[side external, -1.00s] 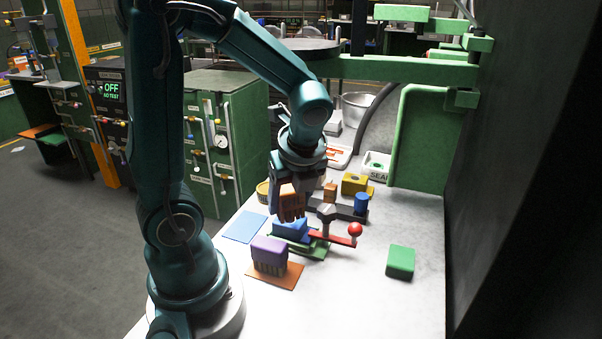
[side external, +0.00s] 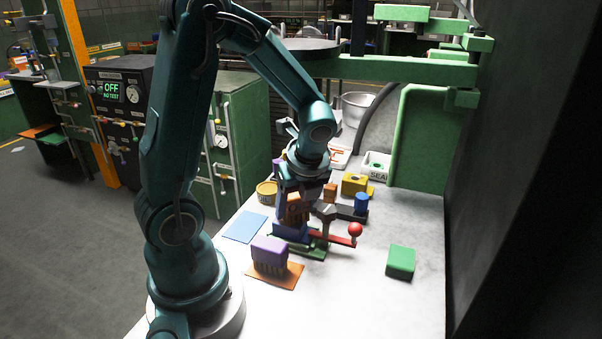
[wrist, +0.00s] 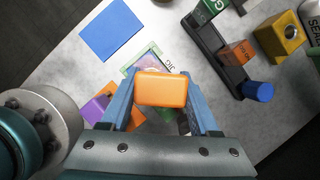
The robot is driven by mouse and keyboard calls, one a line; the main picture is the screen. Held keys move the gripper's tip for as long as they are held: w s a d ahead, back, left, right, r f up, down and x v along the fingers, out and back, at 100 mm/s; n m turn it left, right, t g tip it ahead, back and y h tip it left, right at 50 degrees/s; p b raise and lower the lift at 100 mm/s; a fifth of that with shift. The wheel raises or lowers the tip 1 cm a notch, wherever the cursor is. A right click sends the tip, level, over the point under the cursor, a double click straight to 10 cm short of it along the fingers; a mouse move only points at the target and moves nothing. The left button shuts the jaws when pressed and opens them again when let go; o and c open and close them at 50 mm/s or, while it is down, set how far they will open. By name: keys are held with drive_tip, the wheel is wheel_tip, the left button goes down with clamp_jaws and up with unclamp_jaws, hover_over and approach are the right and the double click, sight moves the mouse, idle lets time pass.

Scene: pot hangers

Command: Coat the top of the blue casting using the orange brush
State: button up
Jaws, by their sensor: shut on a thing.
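The orange brush (side external: 295,213) is in my gripper (side external: 297,201), which is shut on it. In the wrist view its orange top (wrist: 162,90) sits between the two fingers. The blue casting (side external: 290,235) rests on a green jig (side external: 307,251) directly below the brush. The brush's lower end is at or just over the casting's top; I cannot tell whether it touches. The brush covers most of the casting in the wrist view.
A purple brush (side external: 269,251) stands on an orange mat in front. A green block (side external: 400,261) lies right. A dark rack holding blocks and a blue cylinder (side external: 361,202) is behind. A blue mat (side external: 244,227) lies left.

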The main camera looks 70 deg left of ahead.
sight(276, 220)
drive_tip(key=shift+s+d, duration=0.9)
drive_tip(key=shift+d, duration=0.05)
drive_tip(key=shift+w+a, duration=1.55)
drive_tip(key=shift+a, duration=0.05)
drive_tip(key=shift+s+d, duration=1.45)
drive_tip(key=shift+d, duration=0.05)
drive_tip(key=shift+w+a, duration=0.25)
drive_tip(key=shift+a, duration=0.95)
drive_tip(key=shift+w+a, duration=0.25)
drive_tip(key=shift+a, duration=0.95)
drive_tip(key=shift+s+d, duration=1.55)
drive_tip(key=w+a, duration=0.3)
drive_tip(key=shift+w+a, duration=0.2)
drive_tip(key=s+d, duration=0.3)
drive_tip(key=shift+s+d, duration=0.2)
drive_tip(key=shift+d, duration=0.05)
drive_tip(key=shift+w+a, duration=1.6)
drive_tip(key=shift+a, duration=0.1)
wheel_tip(276, 220, up, 8)
drive_tip(key=shift+r, duration=0.2)
